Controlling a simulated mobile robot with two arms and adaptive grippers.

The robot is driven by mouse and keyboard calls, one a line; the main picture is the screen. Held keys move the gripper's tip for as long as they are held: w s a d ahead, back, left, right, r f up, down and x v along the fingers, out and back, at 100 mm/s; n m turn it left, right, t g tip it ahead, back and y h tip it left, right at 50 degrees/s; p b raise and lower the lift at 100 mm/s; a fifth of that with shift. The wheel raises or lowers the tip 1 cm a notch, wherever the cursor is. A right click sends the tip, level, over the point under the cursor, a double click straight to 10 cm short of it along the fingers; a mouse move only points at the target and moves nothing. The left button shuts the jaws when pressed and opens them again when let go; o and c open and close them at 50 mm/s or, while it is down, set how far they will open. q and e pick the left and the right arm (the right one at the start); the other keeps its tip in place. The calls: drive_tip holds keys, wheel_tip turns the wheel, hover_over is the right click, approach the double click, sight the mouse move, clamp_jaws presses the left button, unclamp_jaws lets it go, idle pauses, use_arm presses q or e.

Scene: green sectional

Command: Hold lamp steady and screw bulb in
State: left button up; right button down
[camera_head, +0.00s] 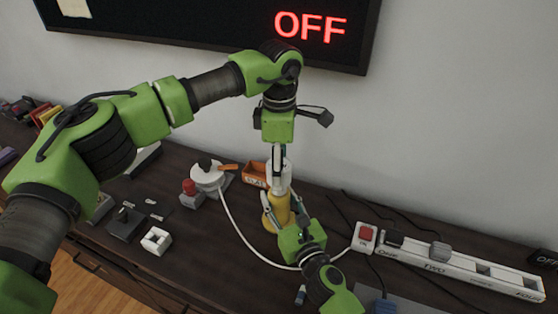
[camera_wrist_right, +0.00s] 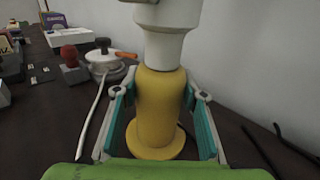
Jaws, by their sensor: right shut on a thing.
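The lamp has a yellow body (camera_head: 278,208) with a round foot, standing upright on the dark table, and a white socket part (camera_head: 283,178) on top. My right gripper (camera_head: 279,207) is shut on the yellow body, one teal-padded finger on each side; the right wrist view shows the body (camera_wrist_right: 158,105) between them. My left gripper (camera_head: 281,160) points straight down at the white top of the lamp. Its fingertips are at the white part, but whether they are closed on a bulb is not clear. No bulb can be told apart from the white top.
A power strip (camera_head: 455,268) with a red switch lies at the right. A white round device with a cord (camera_head: 207,175), a red knob (camera_head: 188,186), an orange bin (camera_head: 255,174) and small blocks (camera_head: 156,240) stand left. The wall sign (camera_head: 310,27) reads OFF.

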use_arm(q)
drive_tip(key=n, duration=0.1)
drive_tip(key=r+n, duration=0.1)
drive_tip(key=n, duration=0.3)
drive_tip(key=shift+r, duration=0.25)
drive_tip(key=n, duration=0.2)
drive_tip(key=r+n, duration=0.1)
drive_tip(key=n, duration=0.2)
drive_tip(key=shift+r, duration=0.1)
drive_tip(key=shift+f, duration=4)
drive_tip(key=c, duration=1.2)
drive_tip(key=o, duration=1.3)
drive_tip(key=shift+o, duration=0.2)
